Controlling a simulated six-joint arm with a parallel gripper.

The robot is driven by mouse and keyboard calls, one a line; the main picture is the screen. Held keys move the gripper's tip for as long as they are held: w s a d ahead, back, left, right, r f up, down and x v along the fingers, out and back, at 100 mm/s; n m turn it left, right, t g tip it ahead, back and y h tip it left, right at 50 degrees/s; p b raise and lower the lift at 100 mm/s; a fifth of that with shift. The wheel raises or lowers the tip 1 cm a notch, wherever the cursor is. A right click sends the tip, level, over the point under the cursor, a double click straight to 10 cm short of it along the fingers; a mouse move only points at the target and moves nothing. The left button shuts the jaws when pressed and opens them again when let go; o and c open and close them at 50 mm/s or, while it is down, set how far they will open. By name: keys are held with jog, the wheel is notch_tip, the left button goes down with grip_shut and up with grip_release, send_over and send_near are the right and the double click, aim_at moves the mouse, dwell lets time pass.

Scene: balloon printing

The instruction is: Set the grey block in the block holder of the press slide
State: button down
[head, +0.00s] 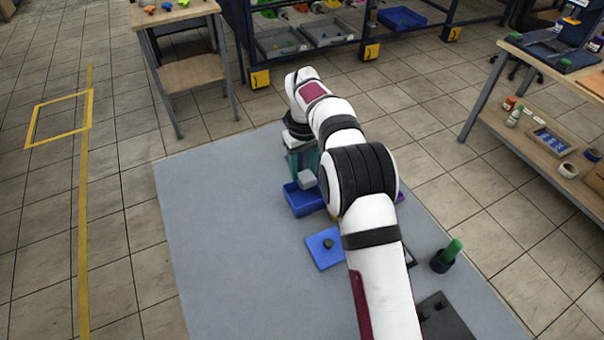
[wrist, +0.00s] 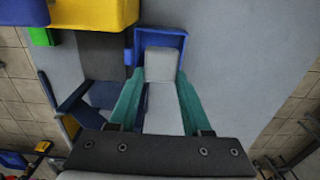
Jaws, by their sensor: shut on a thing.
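My gripper (wrist: 161,78) has teal fingers closed on the grey block (wrist: 163,105), which sits between them in the wrist view. The block also shows in the head view (head: 307,180), just under my gripper (head: 303,165). It is over or within the blue tray (head: 303,203); I cannot tell whether it touches the floor of the tray. The tray's rim (wrist: 160,33) frames the block's far end in the wrist view. A dark strip with blue side pieces (wrist: 98,94) lies left of my fingers, below the yellow and blue body (wrist: 95,13); I cannot tell if it is the press slide's holder.
A blue plate with a dark knob (head: 320,258) lies nearer on the grey table (head: 215,260). A black cup (head: 441,263) with a green piece (head: 452,248) stands at right. My arm hides part of the table. The table's left side is clear.

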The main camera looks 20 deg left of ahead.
jog(key=s, duration=0.1)
jog(key=s+d+f, duration=0.2)
jog(key=shift+s+d, duration=0.25)
jog(key=shift+s, duration=0.05)
jog(key=s+d, duration=0.1)
jog(key=s+d+n, duration=0.1)
jog(key=s+d, duration=0.1)
jog(key=s+d+f+n, duration=0.1)
jog(key=s+d, duration=0.1)
jog(key=shift+s+d, duration=0.1)
jog(key=w+d+r+m, duration=0.2)
jog(key=w+d, duration=0.4)
jog(key=d, duration=0.5)
jog(key=shift+w+d+f, duration=0.1)
jog(key=shift+f, duration=1.05)
jog(key=shift+d+f, duration=0.1)
jog(key=shift+f, duration=1.05)
jog(key=shift+f, duration=1)
jog(key=shift+c, duration=1.3)
grip_release()
